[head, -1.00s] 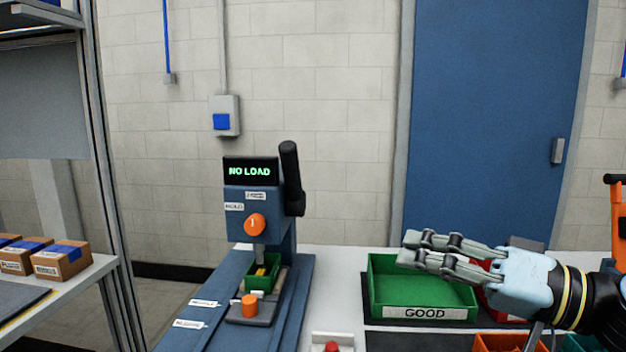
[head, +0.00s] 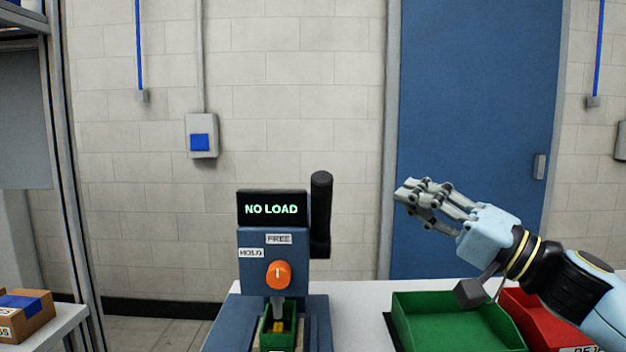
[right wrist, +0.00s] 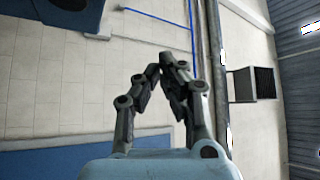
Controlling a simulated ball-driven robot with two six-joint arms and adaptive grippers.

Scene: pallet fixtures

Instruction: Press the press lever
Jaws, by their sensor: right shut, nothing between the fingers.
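The press (head: 255,246) stands upright in the head view, with a blue body and a display that reads NO LOAD. Its black press lever (head: 321,215) stands upright at the press's right side. An orange knob (head: 278,274) is on the press front, beside labels FREE and HOLD. Below it a small green holder (head: 277,328) holds a yellow piece. My right gripper (head: 404,192) is shut and empty, raised to the right of the lever and clear of it. In the right wrist view its fingertips (right wrist: 168,68) meet. My left gripper is not in view.
A green tray (head: 400,322) and a red tray (head: 545,325) lie on the table below my right arm. Boxes (head: 25,312) sit on a shelf at the left. The space between the lever and my right gripper is clear.

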